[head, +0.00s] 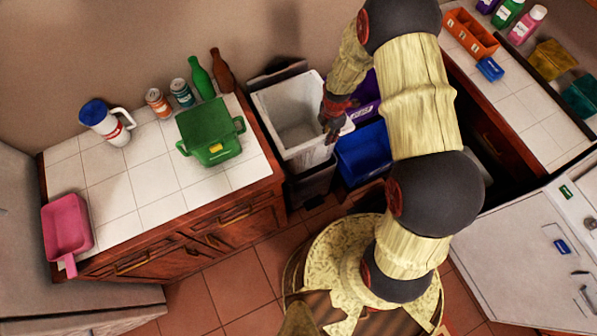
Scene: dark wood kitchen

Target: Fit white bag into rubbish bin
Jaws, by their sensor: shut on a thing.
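The white bag (278,112) is open-mouthed and box-shaped, with its grey inside facing up. It stands upright at the dark rubbish bin (312,184), between the left counter and the blue crate. Its upper walls show above the dark rim; how deep it sits in the bin is hidden. My gripper (331,128) points down at the bag's right edge and is shut on it. The fingertips are small and dark here, so the exact grip is hard to see. A small white piece shows just right of the fingers.
A blue crate (363,153) and a purple crate (366,92) stand right of the bin, partly behind my arm. The left tiled counter (120,192) holds a green container (208,128), bottles and cans. A white appliance (510,240) is at right. Floor (235,275) is clear at front left.

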